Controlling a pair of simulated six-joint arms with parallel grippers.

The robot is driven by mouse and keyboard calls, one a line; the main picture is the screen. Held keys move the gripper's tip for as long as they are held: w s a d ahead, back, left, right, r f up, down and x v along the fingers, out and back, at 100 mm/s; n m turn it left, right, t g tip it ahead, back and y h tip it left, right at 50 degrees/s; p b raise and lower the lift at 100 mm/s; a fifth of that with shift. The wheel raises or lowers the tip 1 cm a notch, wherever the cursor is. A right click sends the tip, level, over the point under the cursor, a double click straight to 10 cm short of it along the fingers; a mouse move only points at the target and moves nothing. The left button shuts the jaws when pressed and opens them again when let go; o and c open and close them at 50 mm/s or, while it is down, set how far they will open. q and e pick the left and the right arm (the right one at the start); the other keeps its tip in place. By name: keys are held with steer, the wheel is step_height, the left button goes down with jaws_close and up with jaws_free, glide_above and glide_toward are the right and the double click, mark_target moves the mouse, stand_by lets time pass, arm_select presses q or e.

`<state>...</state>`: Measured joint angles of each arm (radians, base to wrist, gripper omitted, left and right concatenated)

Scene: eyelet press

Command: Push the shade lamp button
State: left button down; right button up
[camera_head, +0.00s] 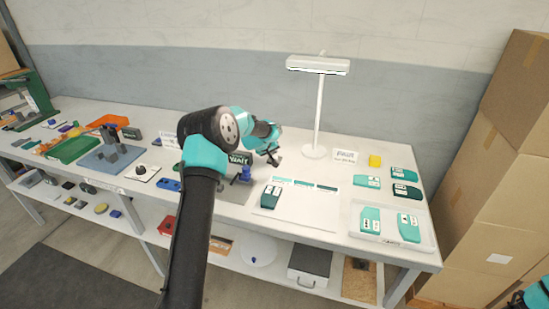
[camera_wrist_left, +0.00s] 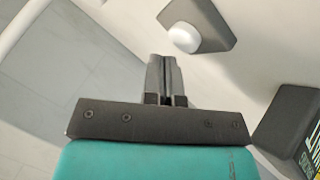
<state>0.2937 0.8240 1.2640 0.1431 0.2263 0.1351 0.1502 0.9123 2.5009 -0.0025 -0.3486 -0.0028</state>
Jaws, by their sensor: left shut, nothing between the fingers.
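The shade lamp (camera_head: 318,66) is white, with a long flat head on a thin upright post and a round base on the table. In the left wrist view, a dark grey block (camera_wrist_left: 207,22) carries a round white button (camera_wrist_left: 183,38). My left gripper (camera_head: 274,160) is left of the lamp's base. It is shut and empty, and its fingertips (camera_wrist_left: 164,62) appear just short of the button in the wrist picture. I cannot tell whether they touch. The button is not clear in the head view. My right gripper is not in view.
A dark WAIT sign (camera_head: 240,158) and a blue piece (camera_head: 246,173) stand close to my left gripper. A white sheet (camera_head: 300,213) lies in front.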

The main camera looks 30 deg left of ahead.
mark_target(273, 156)
arm_select(q)
steer(key=shift+f, duration=0.65)
stand_by(1.0)
steer(key=shift+r, duration=0.65)
steer(key=shift+r, duration=3.05)
